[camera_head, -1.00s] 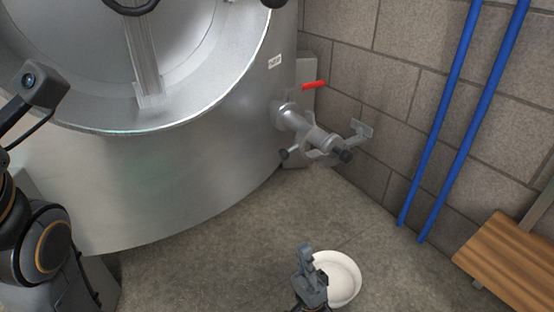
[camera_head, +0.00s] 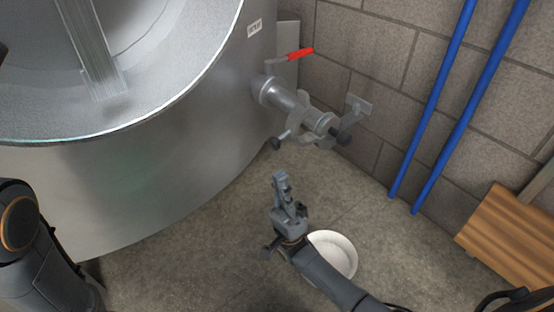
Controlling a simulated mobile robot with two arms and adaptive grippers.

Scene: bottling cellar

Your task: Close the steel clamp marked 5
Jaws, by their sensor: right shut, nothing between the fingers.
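A steel clamp (camera_head: 298,121) sits around the end of the outlet pipe (camera_head: 283,97) on the tank's lower right side. Its curved arms look spread apart, with dark knobs at left and right. A small plate (camera_head: 357,104) stands off its right side; no number is legible. My right gripper (camera_head: 281,179) is below and slightly left of the clamp, apart from it, fingers pointing up, shut and empty. My left arm (camera_head: 30,245) shows at the lower left; its gripper is out of view.
A large steel tank (camera_head: 150,180) fills the left. A red-handled valve lever (camera_head: 300,54) is above the pipe. A white bowl (camera_head: 338,254) stands on the floor behind my right arm. Blue pipes (camera_head: 445,110) run along the block wall, with a wooden slatted bench (camera_head: 510,235) at right.

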